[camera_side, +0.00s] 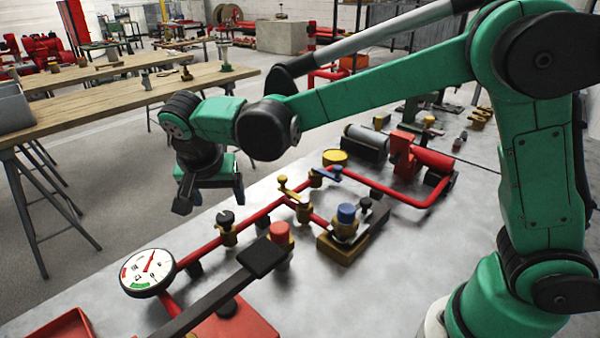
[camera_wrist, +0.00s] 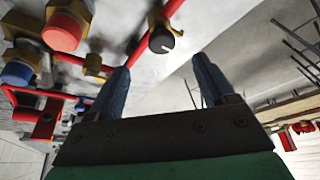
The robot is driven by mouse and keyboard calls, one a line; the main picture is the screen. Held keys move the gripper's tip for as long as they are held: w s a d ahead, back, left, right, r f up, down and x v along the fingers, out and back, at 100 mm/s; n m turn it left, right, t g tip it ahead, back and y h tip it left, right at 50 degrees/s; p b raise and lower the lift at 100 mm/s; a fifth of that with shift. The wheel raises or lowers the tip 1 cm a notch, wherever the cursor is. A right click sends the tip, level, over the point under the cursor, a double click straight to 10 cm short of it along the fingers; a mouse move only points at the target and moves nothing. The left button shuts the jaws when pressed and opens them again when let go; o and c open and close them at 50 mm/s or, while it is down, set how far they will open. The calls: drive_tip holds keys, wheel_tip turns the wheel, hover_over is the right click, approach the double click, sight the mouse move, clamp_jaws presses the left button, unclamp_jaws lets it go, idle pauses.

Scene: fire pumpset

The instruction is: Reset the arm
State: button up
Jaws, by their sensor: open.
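My gripper (camera_side: 208,198) points downward at the far edge of the grey metal bench (camera_side: 420,270), in the side view. In the wrist view its two blue-grey fingers (camera_wrist: 158,85) stand apart with nothing between them. The gripper is open and empty, above and apart from the red pipework (camera_side: 256,217). A black-topped brass valve (camera_side: 227,228) sits on the pipe to the right of the gripper; a black round knob (camera_wrist: 161,40) shows just beyond the fingers in the wrist view.
A pressure gauge (camera_side: 148,272), a red-capped valve (camera_side: 281,238) and a blue-capped valve (camera_side: 346,218) stand along the bench. A black lever (camera_side: 225,290) crosses the front. A red pump (camera_side: 420,158) sits farther back. Wooden tables (camera_side: 110,105) stand behind, across open floor.

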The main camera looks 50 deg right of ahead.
drive_tip(key=s+d+r+n+t+y, duration=0.2)
drive_tip(key=s+d+n+t+y, duration=0.1)
drive_tip(key=s+d+n, duration=0.6)
drive_tip(key=s+d+t, duration=0.1)
drive_tip(key=s, duration=0.2)
drive_tip(key=shift+s+d, duration=0.35)
drive_tip(key=shift+d, duration=0.05)
